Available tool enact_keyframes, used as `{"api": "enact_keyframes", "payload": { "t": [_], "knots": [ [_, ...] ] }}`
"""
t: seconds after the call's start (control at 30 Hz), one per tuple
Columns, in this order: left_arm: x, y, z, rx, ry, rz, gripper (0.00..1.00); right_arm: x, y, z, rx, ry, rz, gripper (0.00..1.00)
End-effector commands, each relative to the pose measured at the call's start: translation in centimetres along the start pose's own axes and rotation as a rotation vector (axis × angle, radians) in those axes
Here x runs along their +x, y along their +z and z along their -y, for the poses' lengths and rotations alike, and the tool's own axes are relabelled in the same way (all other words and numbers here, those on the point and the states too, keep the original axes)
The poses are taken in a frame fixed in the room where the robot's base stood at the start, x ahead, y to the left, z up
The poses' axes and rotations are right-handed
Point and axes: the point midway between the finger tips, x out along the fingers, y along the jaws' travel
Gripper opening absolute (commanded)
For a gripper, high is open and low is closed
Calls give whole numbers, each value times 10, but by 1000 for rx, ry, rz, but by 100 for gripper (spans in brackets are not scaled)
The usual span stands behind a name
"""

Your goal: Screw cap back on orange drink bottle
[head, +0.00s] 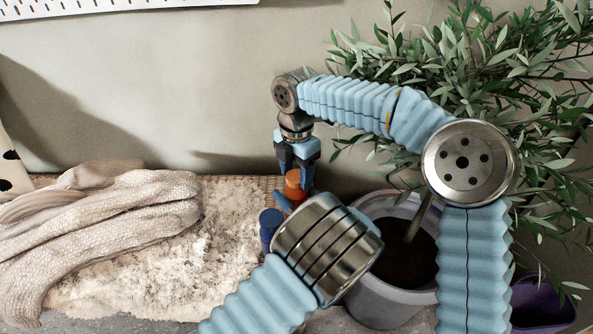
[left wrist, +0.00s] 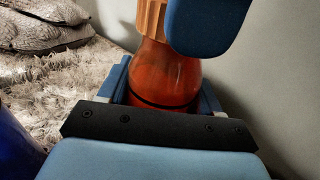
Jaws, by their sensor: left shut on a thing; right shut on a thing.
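The orange drink bottle (left wrist: 168,75) stands upright in the left wrist view. My left gripper (left wrist: 163,92) is shut around its body, with a blue finger on each side. The ribbed orange cap (left wrist: 151,18) sits at the top of the neck; whether it is threaded on cannot be told. A blue finger of my right gripper (left wrist: 208,22) is beside the cap. In the head view my right gripper (head: 298,165) points down and is shut on the cap (head: 296,180). My left wrist hides most of the bottle there.
A dark blue cylindrical object (head: 270,226) stands just left of the bottle. A knitted blanket (head: 120,200) and a fluffy pale rug (head: 170,265) cover the bench to the left. A grey plant pot (head: 385,300) with a leafy shrub (head: 480,70) stands to the right. A wall is close behind.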

Motion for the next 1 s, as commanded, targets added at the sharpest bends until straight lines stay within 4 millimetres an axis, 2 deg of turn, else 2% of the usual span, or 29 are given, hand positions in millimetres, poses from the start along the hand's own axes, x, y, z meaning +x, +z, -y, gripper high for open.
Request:
{"api": "enact_keyframes", "payload": {
  "t": [0.07, 0.17, 0.27, 0.8, 0.93, 1.0],
  "knots": [
    [0, 0, 0, 0, 0, 0, 0, 0, 0, 0, 24, 0, 1, 20],
    [0, 0, 0, 0, 0, 0, 0, 0, 0, 0, 160, 1, 2, 20],
    [0, 0, 0, 0, 0, 0, 0, -1, 0, 0, 428, 2, 3, 20],
    [0, 0, 0, 0, 0, 0, 0, 1, -1, 0, 2133, 3, 2, 19],
    [0, 0, 0, 0, 0, 0, 0, 1, 0, 0, 2409, 2, 1, 19],
    [0, 0, 0, 0, 0, 0, 0, 1, 0, 0, 2411, 0, 1, 19]
  ]
}}
